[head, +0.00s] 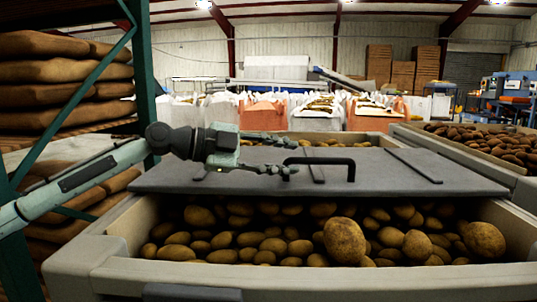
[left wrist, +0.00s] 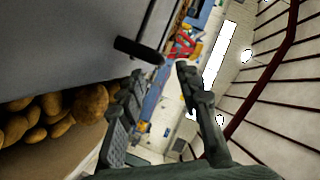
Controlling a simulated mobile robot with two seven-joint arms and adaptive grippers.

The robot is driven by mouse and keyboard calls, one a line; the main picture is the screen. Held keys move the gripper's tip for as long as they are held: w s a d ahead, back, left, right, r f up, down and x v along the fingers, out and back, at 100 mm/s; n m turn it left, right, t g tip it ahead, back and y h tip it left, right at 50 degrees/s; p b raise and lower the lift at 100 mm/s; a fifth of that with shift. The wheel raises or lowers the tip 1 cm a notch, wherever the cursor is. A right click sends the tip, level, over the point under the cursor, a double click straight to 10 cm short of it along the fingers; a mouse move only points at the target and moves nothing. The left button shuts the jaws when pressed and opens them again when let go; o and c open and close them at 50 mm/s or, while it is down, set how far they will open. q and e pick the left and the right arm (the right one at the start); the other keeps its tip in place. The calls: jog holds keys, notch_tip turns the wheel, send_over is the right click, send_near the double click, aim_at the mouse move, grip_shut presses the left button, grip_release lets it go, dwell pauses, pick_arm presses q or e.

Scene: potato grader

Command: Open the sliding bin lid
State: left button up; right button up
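The sliding lid (head: 240,183) is a flat grey panel over the far part of a bin (head: 118,262) of potatoes; the bin's near part is uncovered. A black bar handle (head: 330,160) stands on the lid, and it also shows in the left wrist view (left wrist: 138,50). My left gripper (head: 293,157) is open at the handle's left end, above the lid. In the left wrist view its two fingers (left wrist: 161,72) are spread with nothing between them, and the handle lies beyond the left finger. I cannot tell whether they touch. My right gripper is not in view.
Potatoes (head: 345,241) fill the bin's open part. A green rack (head: 143,80) with stacked sacks (head: 60,70) stands at the left, close to my left arm. Another potato bin (head: 505,172) stands at the right. Orange and white sacks (head: 263,115) stand behind.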

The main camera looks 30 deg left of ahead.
aim_at(264, 187)
pick_arm(q)
jog(key=shift+v, duration=2)
jog(key=shift+s, duration=0.1)
